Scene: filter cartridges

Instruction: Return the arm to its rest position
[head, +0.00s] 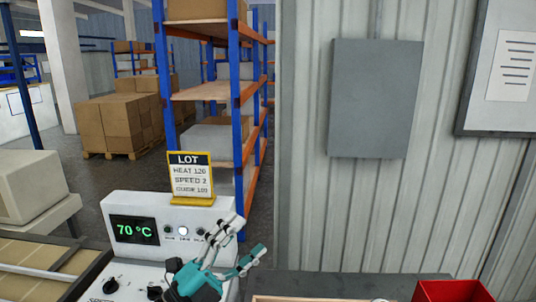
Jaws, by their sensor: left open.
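My left gripper (248,238) is at the bottom middle, in front of the right side of a white control unit (136,209). Its teal and grey fingers are spread and nothing shows between them. It covers part of the unit's front, and I cannot tell if it touches it. The unit has a green display (134,230) reading 70 °C, small round buttons and black knobs (110,285). My right gripper is not in view.
A yellow-framed LOT sign (191,178) stands on the unit, reading HEAT 120, SPEED 2 and a third line. A red bin (452,291) is at the bottom right. A dark surface (345,284) lies between. Shelving (238,100) and boxes (117,123) stand behind.

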